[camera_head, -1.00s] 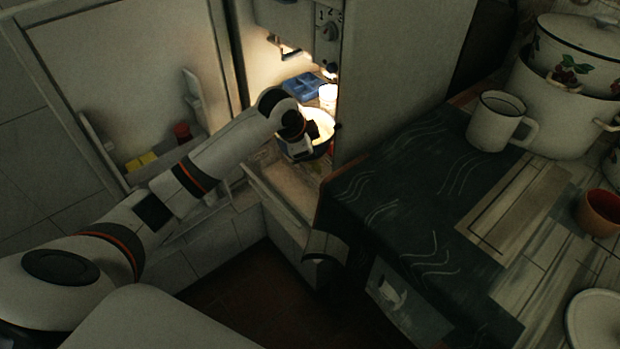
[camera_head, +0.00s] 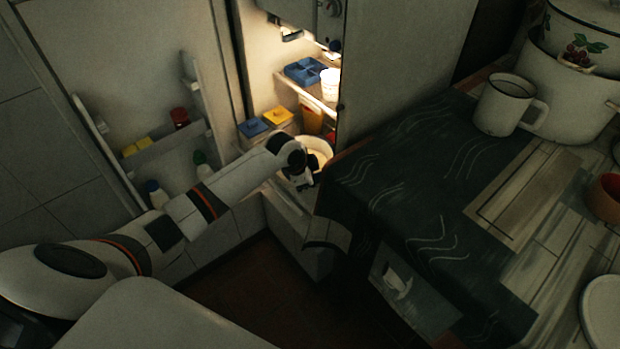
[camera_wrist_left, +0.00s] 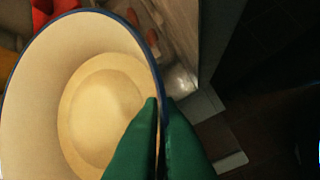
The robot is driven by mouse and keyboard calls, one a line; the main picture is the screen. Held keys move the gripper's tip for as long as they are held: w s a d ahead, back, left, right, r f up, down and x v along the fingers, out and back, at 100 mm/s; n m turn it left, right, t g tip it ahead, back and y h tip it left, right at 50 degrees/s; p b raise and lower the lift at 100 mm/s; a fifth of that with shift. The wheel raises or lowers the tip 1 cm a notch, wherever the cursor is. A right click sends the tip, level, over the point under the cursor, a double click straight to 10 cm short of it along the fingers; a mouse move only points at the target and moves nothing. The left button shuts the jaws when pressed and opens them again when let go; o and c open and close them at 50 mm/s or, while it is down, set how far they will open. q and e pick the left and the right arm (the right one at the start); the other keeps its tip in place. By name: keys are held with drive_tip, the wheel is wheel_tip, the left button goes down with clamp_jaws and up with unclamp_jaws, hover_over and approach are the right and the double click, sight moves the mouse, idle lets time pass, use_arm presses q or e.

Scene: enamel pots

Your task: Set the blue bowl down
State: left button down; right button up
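The bowl (camera_head: 320,150) is pale inside and has a blue rim. It is inside the lit, open fridge in the head view, low down near the fridge's front edge. My left gripper (camera_head: 302,180) is at the bowl's near side. In the left wrist view the bowl (camera_wrist_left: 95,105) fills the left half, and the green fingers (camera_wrist_left: 160,103) are shut on its rim, one on each side of the wall. The bowl's underside is hidden, so I cannot tell whether it touches a surface. My right gripper is not in view.
A blue tray (camera_head: 304,70) and a white cup (camera_head: 330,84) stand on the shelf above. Blue (camera_head: 252,127) and yellow (camera_head: 278,117) containers sit behind the bowl. The open fridge door (camera_head: 115,70) is left; a cloth-covered table (camera_head: 410,190) with a white mug (camera_head: 503,104) is right.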

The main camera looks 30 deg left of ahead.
use_arm(q)
drive_tip(key=shift+w, duration=0.1)
drive_tip(key=c, duration=2)
unclamp_jaws()
drive_tip(key=shift+f, duration=0.2)
drive_tip(key=shift+c, duration=0.2)
drive_tip(key=o, duration=0.4)
drive_tip(key=shift+r, duration=0.1)
